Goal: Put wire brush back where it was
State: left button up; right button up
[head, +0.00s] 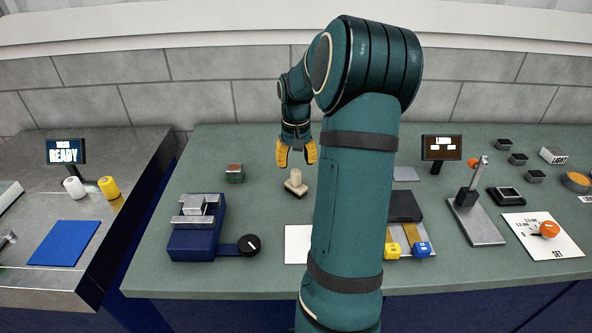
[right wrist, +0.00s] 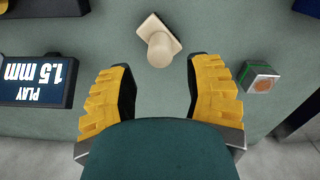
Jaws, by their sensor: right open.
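I cannot make out bristles on anything, so I cannot say for sure which thing is the wire brush. A cream block with a round knob (head: 295,183) stands on the green table just below my right gripper (head: 296,158). In the right wrist view the same knobbed block (right wrist: 159,48) shows beyond the fingertips, apart from them. My right gripper's yellow fingers (right wrist: 160,88) are spread with nothing between them. My left gripper is in neither view.
A small screen (head: 441,147) and a metal stand (head: 475,222) are at right. My right arm hides part of the table's middle.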

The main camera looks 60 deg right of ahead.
aim_at(296, 171)
notch_tip(296, 171, up, 5)
jog(key=shift+r+p, duration=0.1)
jog(key=shift+p, duration=0.3)
jog(key=shift+a, duration=0.1)
dwell(0.4)
